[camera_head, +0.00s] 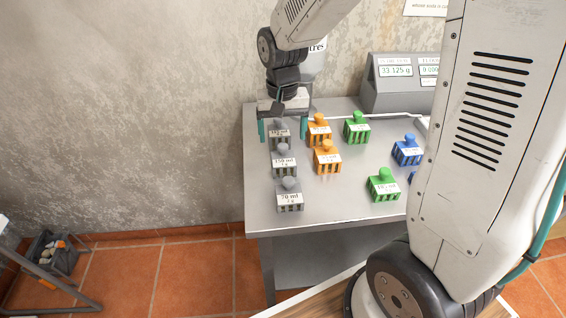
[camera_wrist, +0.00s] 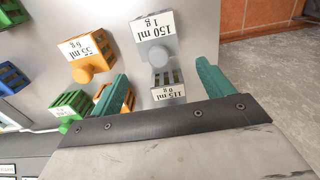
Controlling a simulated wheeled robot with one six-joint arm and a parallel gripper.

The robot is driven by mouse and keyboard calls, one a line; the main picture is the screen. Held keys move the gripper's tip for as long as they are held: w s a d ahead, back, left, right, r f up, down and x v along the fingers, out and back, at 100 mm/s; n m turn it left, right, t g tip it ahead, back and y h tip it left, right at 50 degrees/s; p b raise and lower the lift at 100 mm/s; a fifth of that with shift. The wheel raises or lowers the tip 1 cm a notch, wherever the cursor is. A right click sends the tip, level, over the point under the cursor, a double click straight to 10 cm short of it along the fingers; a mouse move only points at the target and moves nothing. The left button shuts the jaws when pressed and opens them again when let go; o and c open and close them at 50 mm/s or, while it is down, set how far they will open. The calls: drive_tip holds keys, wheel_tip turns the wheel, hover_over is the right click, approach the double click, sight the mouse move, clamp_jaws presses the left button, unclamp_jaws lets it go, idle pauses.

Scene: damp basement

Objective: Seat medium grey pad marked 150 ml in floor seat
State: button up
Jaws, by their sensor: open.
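The grey pad marked 150 ml (camera_head: 284,161) stands upright on the metal table, in the middle of a row of grey knobbed pads. It also shows in the wrist view (camera_wrist: 155,42), label upside down, beyond the fingertips. My gripper (camera_head: 282,130) is open, its green fingers pointing down at the far end of the row. In the wrist view its fingers (camera_wrist: 163,86) appear on either side of the grey pad marked 115 ml (camera_wrist: 168,86); I cannot tell whether they touch it. The 150 ml pad is outside the fingers. I cannot make out the floor seat.
A grey 70 ml pad (camera_head: 290,196) stands at the near end of the row. Orange pads (camera_head: 327,157), green pads (camera_head: 383,186) and a blue pad (camera_head: 407,151) stand to the right. A scale display (camera_head: 400,82) is behind. A dark crate (camera_head: 62,259) sits on the tiled floor, far left.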

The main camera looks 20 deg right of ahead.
sight(282, 148)
wheel_tip(282, 148, down, 6)
drive_tip(key=shift+s+a+r, duration=0.1)
drive_tip(key=shift+s+r, duration=0.05)
drive_tip(key=shift+r, duration=0.1)
drive_tip(key=shift+c, duration=0.3)
drive_tip(key=c, duration=1)
